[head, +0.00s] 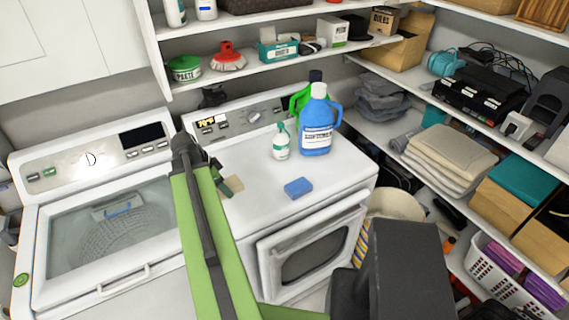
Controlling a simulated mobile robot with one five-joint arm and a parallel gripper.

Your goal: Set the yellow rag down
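A yellow-and-white striped cloth (361,243), which may be the yellow rag, shows as a narrow strip between the dryer's right side and a round cream tub. The dark grey end of my arm (405,270) is at the lower right, just in front of and below this strip, and hides part of what is behind it. My gripper's fingertips cannot be made out. I cannot tell whether the gripper is open or shut, or whether it holds the cloth.
A white dryer (325,195) carries a blue detergent jug (317,135), a small white bottle (281,145) and a blue sponge (298,187). A top-loading washer (60,265) stands left. The cream tub (395,205) and loaded shelves are right. Bare dryer top surrounds the sponge.

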